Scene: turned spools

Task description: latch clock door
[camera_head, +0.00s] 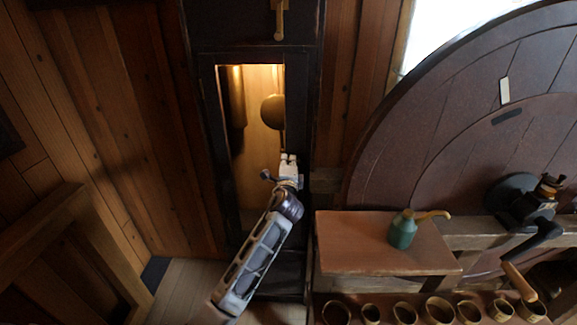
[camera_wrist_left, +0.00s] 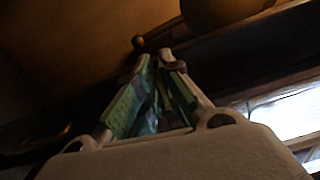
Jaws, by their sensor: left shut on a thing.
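The tall dark clock case has a narrow door (camera_head: 208,130) with a glazed opening, flush with the case as far as I can tell. Inside it a round brass pendulum bob (camera_head: 273,112) and a brass weight (camera_head: 233,95) are lit warmly. My left gripper (camera_head: 288,162) is at the right edge of the door, below the bob. In the left wrist view, its fingers (camera_wrist_left: 158,62) close on a small brass latch handle, whose rounded end (camera_wrist_left: 138,42) sticks out past the fingertips. The gripped part itself is hidden. My right gripper is not in view.
Right of the clock is a wooden shelf (camera_head: 375,240) with a green oil can (camera_head: 402,232). Below it is a row of turned wooden cups (camera_head: 437,309). A large round wooden wheel (camera_head: 440,110) and a crank fill the right side. Left of the clock is plank wall.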

